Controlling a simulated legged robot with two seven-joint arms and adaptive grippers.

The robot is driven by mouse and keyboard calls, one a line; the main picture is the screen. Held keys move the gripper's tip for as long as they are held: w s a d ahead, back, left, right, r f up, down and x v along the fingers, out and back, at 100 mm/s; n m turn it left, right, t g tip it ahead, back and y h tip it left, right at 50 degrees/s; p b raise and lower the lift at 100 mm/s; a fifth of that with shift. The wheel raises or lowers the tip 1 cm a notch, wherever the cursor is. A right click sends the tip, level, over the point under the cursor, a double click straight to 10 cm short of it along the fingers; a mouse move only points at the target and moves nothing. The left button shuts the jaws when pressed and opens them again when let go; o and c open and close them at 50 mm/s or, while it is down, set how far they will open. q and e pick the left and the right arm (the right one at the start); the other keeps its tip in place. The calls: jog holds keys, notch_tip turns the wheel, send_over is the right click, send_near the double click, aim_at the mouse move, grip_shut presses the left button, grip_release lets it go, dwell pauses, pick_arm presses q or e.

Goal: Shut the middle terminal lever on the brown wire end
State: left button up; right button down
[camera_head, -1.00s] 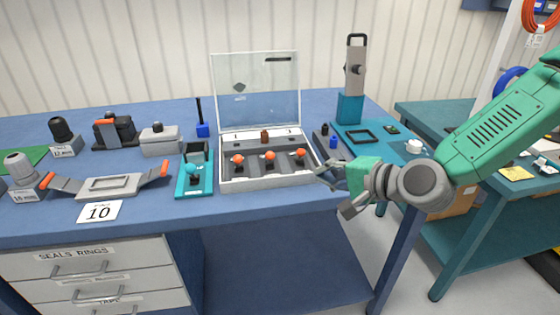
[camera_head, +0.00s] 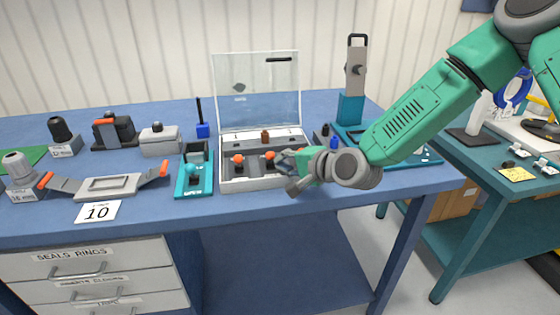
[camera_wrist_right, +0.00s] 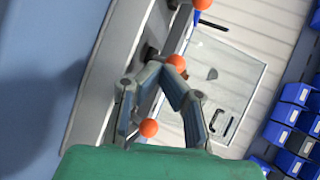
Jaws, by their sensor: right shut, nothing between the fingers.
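The white terminal box (camera_head: 235,184) stands on the blue bench with its clear lid raised. Its levers have orange knobs; the left knob (camera_head: 238,159) and middle knob (camera_head: 270,155) show in the head view, the right one is hidden behind my gripper. My right gripper (camera_head: 281,160) is shut and empty at the box, close to the middle knob. In the wrist view its fingertips (camera_wrist_right: 160,68) meet beside the middle knob (camera_wrist_right: 177,62); contact cannot be told. A small brown piece (camera_head: 265,137) sits at the box's back; whether it is the wire end is unclear. My left gripper is out of view.
The clear lid (camera_head: 258,90) stands up behind the levers. A teal fixture (camera_head: 194,180) is close on the box's left, and a teal stand (camera_head: 351,108) is at the right rear.

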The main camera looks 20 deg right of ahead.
jog(key=shift+w+a, duration=0.15)
jog(key=shift+w, duration=0.25)
jog(key=shift+w+r+p, duration=0.3)
jog(key=shift+w+r, duration=0.05)
jog(key=shift+r, duration=0.15)
dwell(0.6)
jog(key=shift+w+d+r+p, duration=0.25)
jog(key=shift+r+p, duration=0.1)
jog(key=shift+p, duration=0.15)
jog(key=shift+w+r+g+p, duration=0.15)
jog(key=shift+r+g+p, duration=0.05)
jog(key=shift+g+p, duration=0.2)
jog(key=shift+w+r+m+g+p, duration=0.15)
jog(key=shift+w+m+g+p, duration=0.2)
jog(key=shift+g+p, duration=0.45)
jog(key=shift+w+d+m+g+p, duration=0.15)
jog(key=shift+w+m+g+p, duration=0.3)
jog(key=shift+g+p, duration=0.45)
